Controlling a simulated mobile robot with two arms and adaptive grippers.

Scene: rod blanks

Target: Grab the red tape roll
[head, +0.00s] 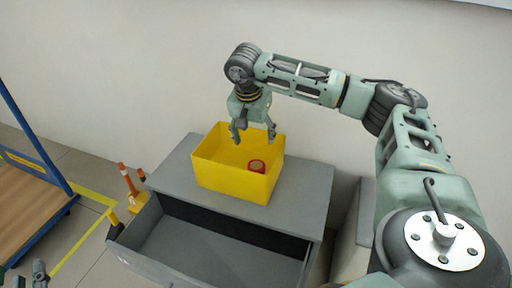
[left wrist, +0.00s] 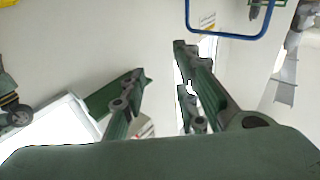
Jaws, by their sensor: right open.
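The red tape roll (head: 257,166) lies inside a yellow bin (head: 232,186), near its right side; the bin's front wall hides its lower part. My right gripper (head: 254,138) is open and empty, pointing down over the bin, above the roll and slightly to its left in the head view. The fingers are apart from the roll. My left gripper (left wrist: 160,75) is open, with nothing between its fingers in the left wrist view. Part of it shows at the bottom left of the head view (head: 39,271), far from the bin.
The bin stands on a grey cabinet (head: 311,190) with an open drawer (head: 215,252) below. A cart with a wooden deck and blue frame (head: 30,207) stands at the left. Orange cones (head: 128,180) stand between them. A wall (head: 140,90) is behind the cabinet.

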